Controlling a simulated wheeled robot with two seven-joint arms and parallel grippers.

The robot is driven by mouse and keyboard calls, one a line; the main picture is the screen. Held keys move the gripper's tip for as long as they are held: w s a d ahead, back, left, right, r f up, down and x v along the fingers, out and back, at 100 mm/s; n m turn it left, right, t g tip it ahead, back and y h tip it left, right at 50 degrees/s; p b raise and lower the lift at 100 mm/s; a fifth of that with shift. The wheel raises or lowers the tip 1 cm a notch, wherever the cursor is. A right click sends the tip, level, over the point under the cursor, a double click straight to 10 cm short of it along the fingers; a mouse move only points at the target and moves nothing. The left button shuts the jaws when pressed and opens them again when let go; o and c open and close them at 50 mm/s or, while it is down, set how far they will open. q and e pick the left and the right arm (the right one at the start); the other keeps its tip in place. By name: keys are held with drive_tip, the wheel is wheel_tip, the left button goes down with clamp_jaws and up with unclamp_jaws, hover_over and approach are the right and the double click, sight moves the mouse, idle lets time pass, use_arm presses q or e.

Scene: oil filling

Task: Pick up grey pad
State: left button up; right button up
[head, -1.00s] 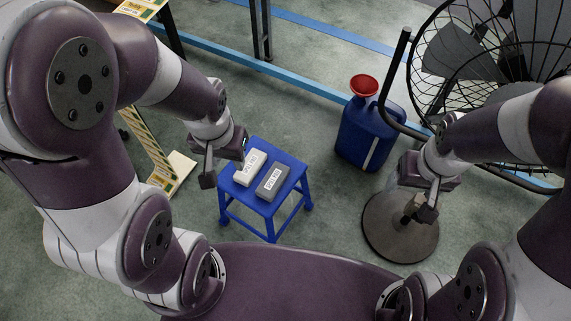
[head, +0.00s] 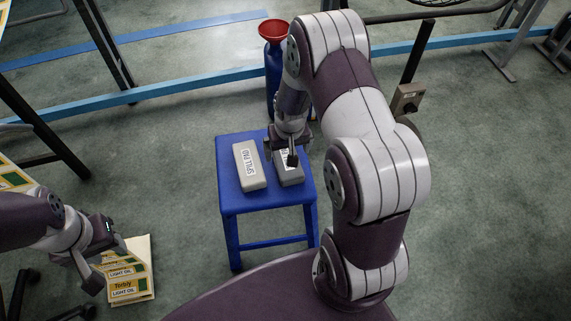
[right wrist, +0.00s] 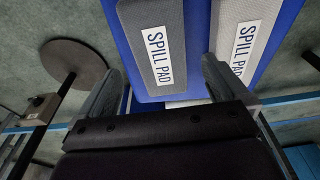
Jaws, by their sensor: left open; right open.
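The grey pad (head: 291,175), labelled SPILL PAD, lies on the blue stool (head: 231,200), right of a lighter, whitish pad (head: 249,167). In the right wrist view the grey pad (right wrist: 152,25) is ahead of my open fingers, with the whitish pad (right wrist: 240,25) to its right. My right gripper (head: 280,153) is open over the far part of the grey pad and hides some of it; its fingers (right wrist: 162,85) line up roughly with the pad's two sides. I cannot tell whether they touch it. My left gripper (head: 105,262) is open and empty at lower left.
A blue jug (head: 271,80) with a red funnel (head: 272,31) stands behind the stool, partly hidden by my right arm. Light oil cartons (head: 130,275) are by my left gripper. A blue rail (head: 180,90) crosses behind.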

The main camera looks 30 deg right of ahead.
sight(286, 156)
drive_tip(key=shift+d+f, duration=0.1)
drive_tip(key=shift+f, duration=0.4)
drive_tip(key=f+b, duration=0.1)
drive_tip(key=f, duration=0.1)
drive_tip(key=w+f+b, duration=0.1)
drive_tip(key=f+b, duration=0.1)
drive_tip(key=shift+f, duration=0.15)
drive_tip(key=shift+c, duration=0.9)
drive_tip(key=c, duration=0.8)
drive_tip(key=shift+c, duration=0.2)
